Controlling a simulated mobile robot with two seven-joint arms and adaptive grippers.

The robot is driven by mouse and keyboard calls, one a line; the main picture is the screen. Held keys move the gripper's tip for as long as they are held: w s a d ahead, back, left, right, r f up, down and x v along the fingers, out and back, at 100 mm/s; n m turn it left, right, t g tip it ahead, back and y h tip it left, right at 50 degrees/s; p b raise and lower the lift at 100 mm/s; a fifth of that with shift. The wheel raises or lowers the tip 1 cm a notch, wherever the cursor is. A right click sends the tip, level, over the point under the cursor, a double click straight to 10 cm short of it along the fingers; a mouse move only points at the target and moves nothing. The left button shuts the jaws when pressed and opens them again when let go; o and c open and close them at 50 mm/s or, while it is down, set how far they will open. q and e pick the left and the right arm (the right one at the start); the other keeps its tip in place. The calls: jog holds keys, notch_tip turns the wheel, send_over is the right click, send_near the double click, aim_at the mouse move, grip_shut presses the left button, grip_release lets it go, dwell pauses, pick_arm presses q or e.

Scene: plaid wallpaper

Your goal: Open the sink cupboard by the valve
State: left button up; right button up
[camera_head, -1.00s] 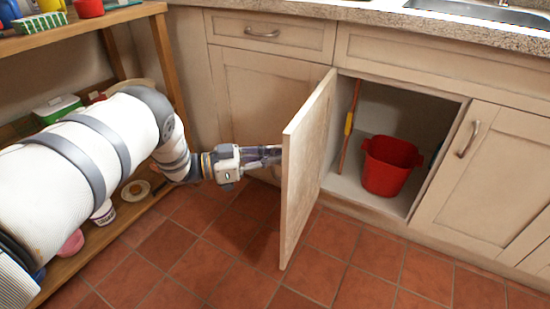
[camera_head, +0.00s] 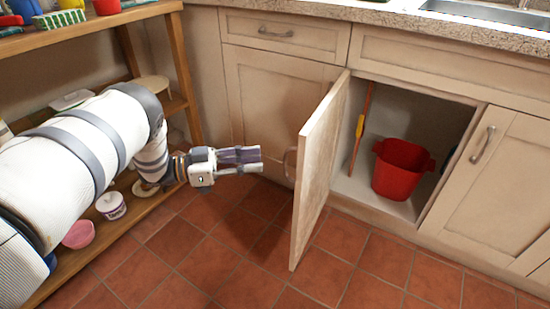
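The sink cupboard's pale wooden door (camera_head: 318,165) stands swung wide open, showing its edge and part of its inner face. Its curved metal handle (camera_head: 290,165) sticks out on the left, outer side. Inside the cupboard stand a red bucket (camera_head: 398,172) and a thin wooden stick (camera_head: 359,130) with a yellow part. I see no valve. My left gripper (camera_head: 261,161) is left of the handle, apart from it, pointing right. Its two fingers look apart with nothing between them. My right gripper is not in view.
A wooden shelf (camera_head: 188,75) with tubs and bowls stands at the left, close to my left arm. A shut cupboard door (camera_head: 500,180) is at the right. The stone counter (camera_head: 400,20) with a sink (camera_head: 490,12) runs above. The tiled floor (camera_head: 225,260) is clear.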

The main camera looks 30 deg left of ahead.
pick_arm(q)
jog(key=v, duration=0.4)
